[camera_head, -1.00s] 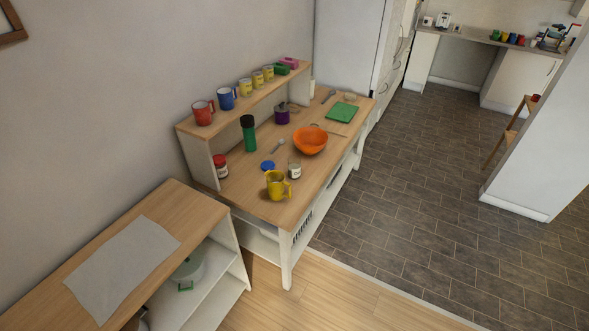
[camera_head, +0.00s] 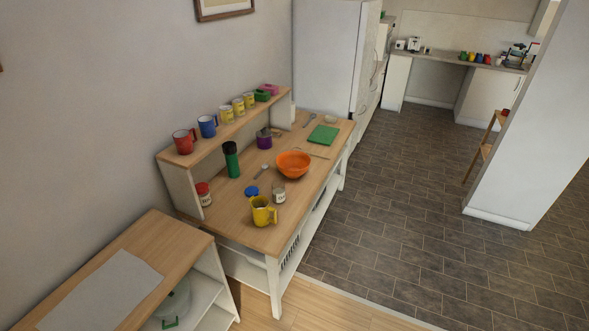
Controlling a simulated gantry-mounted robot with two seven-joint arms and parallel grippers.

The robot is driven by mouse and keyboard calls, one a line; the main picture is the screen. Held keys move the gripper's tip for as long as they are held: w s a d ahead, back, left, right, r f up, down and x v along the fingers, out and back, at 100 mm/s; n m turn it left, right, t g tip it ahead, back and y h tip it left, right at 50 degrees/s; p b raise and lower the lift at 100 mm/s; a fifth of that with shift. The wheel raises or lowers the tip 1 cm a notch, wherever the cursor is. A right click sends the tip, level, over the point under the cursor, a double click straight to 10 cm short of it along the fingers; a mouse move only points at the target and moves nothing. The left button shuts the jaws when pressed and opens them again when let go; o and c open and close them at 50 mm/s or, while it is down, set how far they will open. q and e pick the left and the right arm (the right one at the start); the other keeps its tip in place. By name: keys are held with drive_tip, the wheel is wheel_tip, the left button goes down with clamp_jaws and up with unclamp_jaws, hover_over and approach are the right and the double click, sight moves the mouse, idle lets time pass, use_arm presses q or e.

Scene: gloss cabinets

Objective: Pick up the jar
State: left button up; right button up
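A small glass jar (camera_head: 279,191) with a pale label stands on the wooden worktop, just behind and right of the yellow mug. Its top looks open, and a round blue lid (camera_head: 252,191) lies flat to its left. Another jar with a red lid (camera_head: 204,194) stands at the left of the worktop by the shelf's end panel. Several yellow-labelled containers (camera_head: 238,106) stand on the raised shelf; I cannot tell if they are jars. Neither of my grippers is in view.
A yellow mug (camera_head: 262,211) stands close in front of the glass jar. An orange bowl (camera_head: 293,165), a spoon (camera_head: 261,172) and a green bottle (camera_head: 231,160) are also on the worktop (camera_head: 235,222). A lower cabinet (camera_head: 170,250) stands at front left. Dark floor is free to the right.

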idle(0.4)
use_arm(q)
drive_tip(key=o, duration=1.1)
